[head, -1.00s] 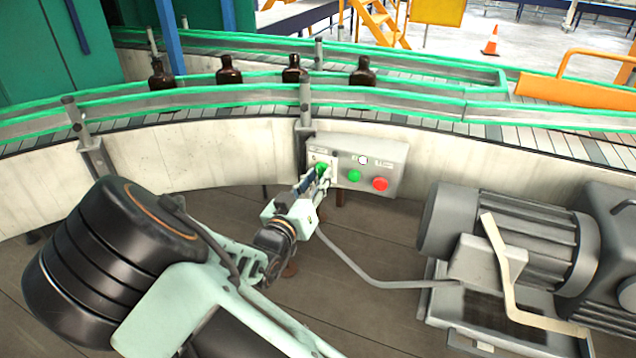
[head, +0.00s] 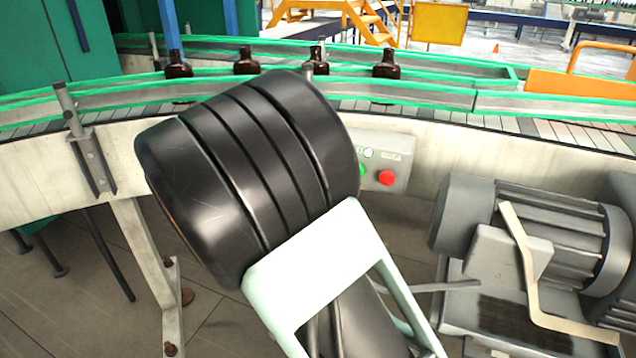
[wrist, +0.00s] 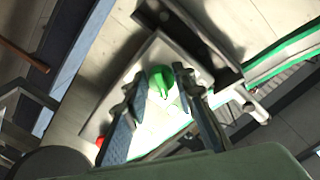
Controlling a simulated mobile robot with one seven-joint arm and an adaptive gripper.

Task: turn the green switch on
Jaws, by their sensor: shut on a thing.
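The green switch (wrist: 160,82) is on the face of a grey control box (head: 395,150), which is mounted on the side of the conveyor. In the wrist view, my gripper (wrist: 161,80) has its two fingers on either side of the switch and is shut on it. In the head view, my black arm link hides the gripper, the switch and the left part of the box. I cannot tell the exact angle of the switch.
A red button (head: 386,178) and a partly covered green button (head: 362,170) sit on the box. Several amber bottles (head: 386,64) stand on the conveyor above. A grey motor (head: 540,235) stands on the floor to the right.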

